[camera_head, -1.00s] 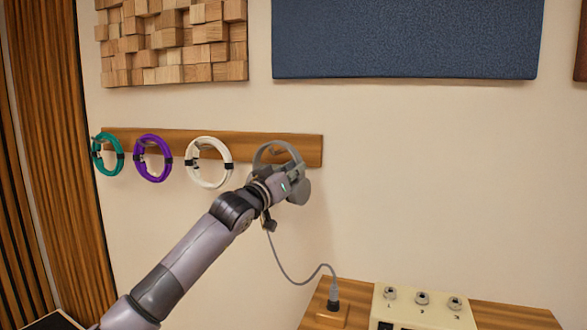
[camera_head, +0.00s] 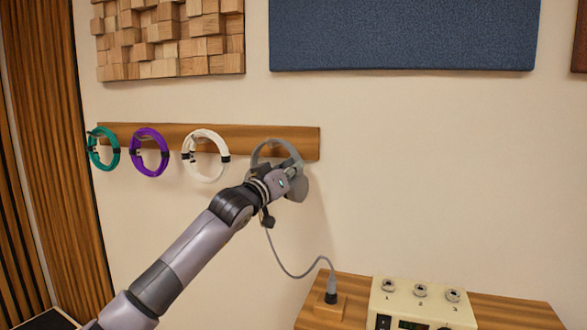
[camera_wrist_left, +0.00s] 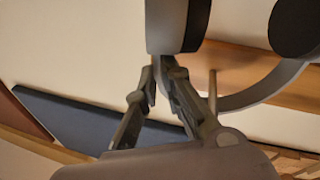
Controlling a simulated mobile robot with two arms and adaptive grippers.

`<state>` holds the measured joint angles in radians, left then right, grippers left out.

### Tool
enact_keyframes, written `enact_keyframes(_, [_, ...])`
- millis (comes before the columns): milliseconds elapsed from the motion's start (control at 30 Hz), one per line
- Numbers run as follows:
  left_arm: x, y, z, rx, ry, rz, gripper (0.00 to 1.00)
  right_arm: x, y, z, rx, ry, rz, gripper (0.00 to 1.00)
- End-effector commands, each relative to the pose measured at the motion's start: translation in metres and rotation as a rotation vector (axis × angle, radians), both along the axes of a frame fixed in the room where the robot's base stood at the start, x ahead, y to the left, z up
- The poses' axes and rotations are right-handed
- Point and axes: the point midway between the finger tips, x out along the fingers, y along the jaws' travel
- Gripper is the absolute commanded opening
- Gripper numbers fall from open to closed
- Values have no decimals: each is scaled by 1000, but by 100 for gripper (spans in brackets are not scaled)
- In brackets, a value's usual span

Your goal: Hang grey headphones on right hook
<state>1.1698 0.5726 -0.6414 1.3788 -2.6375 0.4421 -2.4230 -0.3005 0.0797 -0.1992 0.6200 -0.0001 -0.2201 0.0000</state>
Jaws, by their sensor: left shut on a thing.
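The grey headphones (camera_head: 298,188) are in front of the right end of the wooden hook board (camera_head: 235,138), with the headband arch upward and the cable hanging down. In the left wrist view the dark ear cups (camera_wrist_left: 180,22) and curved grey headband (camera_wrist_left: 265,92) show close up. A peg, the right hook (camera_wrist_left: 212,90), shows by the headband in the wrist view. Whether the headband rests on it I cannot tell. My right gripper is not in view.
Teal (camera_head: 103,148), purple (camera_head: 149,152) and white (camera_head: 205,155) cable coils hang to the left on the board. Below right, a wooden surface (camera_head: 515,315) holds a cream box (camera_head: 423,303) and the cable's plug (camera_head: 331,289).

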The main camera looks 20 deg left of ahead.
Motion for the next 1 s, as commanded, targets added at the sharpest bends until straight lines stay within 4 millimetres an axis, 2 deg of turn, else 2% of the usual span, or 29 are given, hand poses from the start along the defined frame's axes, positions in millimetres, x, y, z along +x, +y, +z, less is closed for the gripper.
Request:
enact_keyframes(33, [0, 0, 1, 0, -3, 0, 0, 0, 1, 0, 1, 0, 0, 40])
enact_keyframes(67, [0, 0, 1, 0, -2, 0, 9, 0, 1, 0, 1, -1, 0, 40])
enact_keyframes(100, [0, 0, 1, 0, -2, 0, 12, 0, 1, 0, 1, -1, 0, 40])
enact_keyframes(400, [0, 0, 0, 0, -1, 0, 31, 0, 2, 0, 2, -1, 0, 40])
enact_keyframes(767, [-2, 1, -3, 0, 4, 1, 31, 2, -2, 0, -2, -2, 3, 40])
enact_keyframes(867, [-11, 4, -5, -1, 5, 0, 31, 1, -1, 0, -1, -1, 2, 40])
enact_keyframes(1000, [-32, 9, -9, 3, 4, 0, 31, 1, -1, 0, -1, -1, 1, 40])
